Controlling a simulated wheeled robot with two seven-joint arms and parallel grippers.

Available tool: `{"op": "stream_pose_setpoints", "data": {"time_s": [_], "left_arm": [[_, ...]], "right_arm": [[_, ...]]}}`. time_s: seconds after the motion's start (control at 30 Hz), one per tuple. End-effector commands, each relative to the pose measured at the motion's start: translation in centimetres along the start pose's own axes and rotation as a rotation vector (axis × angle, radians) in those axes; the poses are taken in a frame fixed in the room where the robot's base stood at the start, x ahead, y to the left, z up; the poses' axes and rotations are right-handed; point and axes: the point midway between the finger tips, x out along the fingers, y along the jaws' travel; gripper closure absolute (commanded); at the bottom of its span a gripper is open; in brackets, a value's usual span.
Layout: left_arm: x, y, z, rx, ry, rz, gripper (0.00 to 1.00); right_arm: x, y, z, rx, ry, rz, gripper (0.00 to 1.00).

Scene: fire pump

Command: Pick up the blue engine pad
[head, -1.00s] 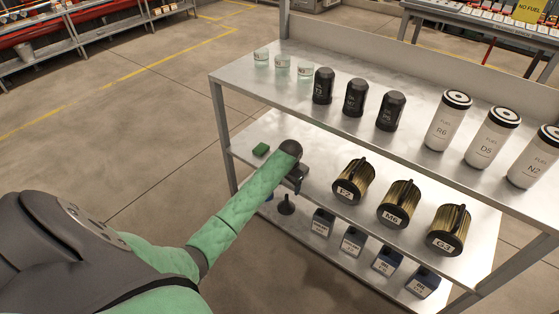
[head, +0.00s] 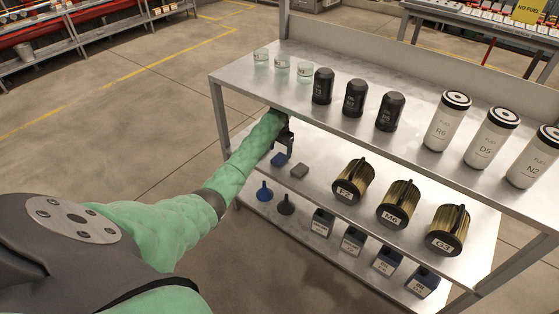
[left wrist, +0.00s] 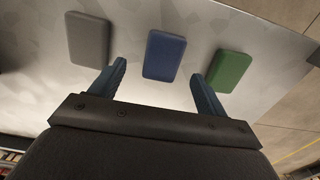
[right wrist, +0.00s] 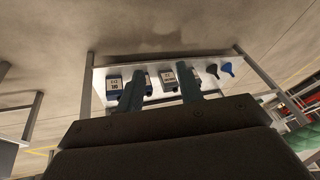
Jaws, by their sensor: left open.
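The blue engine pad (left wrist: 165,56) lies flat on the shelf, between a grey pad (left wrist: 88,39) and a green pad (left wrist: 229,71) in the left wrist view. In the head view the blue pad (head: 280,159) is on the middle shelf beside the grey pad (head: 299,170); the green pad is hidden there. My left gripper (left wrist: 160,80) is open and empty, its fingers on either side of the blue pad's line, apart from it. In the head view the left gripper (head: 285,142) is just under the top shelf. My right gripper (right wrist: 160,92) is open and empty, facing the bottom shelf.
The top shelf (head: 300,100) overhangs my left forearm. Brass filters (head: 353,180) stand to the right on the middle shelf. Blue and black funnels (head: 264,191) and several boxes (head: 353,240) are on the bottom shelf. A shelf post (head: 222,130) stands left of my arm.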

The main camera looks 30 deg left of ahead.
Motion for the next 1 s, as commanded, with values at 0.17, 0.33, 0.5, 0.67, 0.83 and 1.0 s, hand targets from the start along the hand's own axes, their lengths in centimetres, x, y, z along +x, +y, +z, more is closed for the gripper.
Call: {"op": "stream_pose_setpoints", "data": {"time_s": [0.17,0.33,0.5,0.67,0.83,1.0], "left_arm": [[2.1,-0.4,0.0,-0.002,-0.001,0.001,0.25],[4.1,-0.5,0.0,-0.001,0.000,0.000,0.25],[4.8,-0.5,0.0,0.000,0.001,0.000,0.25],[4.8,-0.5,0.0,0.000,0.001,0.000,0.25],[4.8,-0.5,0.0,0.000,0.001,-0.001,0.58],[4.8,-0.5,0.0,0.000,0.001,-0.001,0.73]], "right_arm": [[-0.8,0.2,-0.1,0.002,-0.007,0.008,0.64],[-1.2,0.7,0.1,0.007,-0.022,0.017,0.64],[-1.2,0.8,0.3,0.010,-0.025,0.020,0.64],[-1.1,0.8,0.3,0.009,-0.025,0.019,0.64],[-1.1,0.6,0.3,0.007,-0.024,0.016,0.64],[-1.1,0.5,0.2,0.006,-0.023,0.015,0.64]]}}
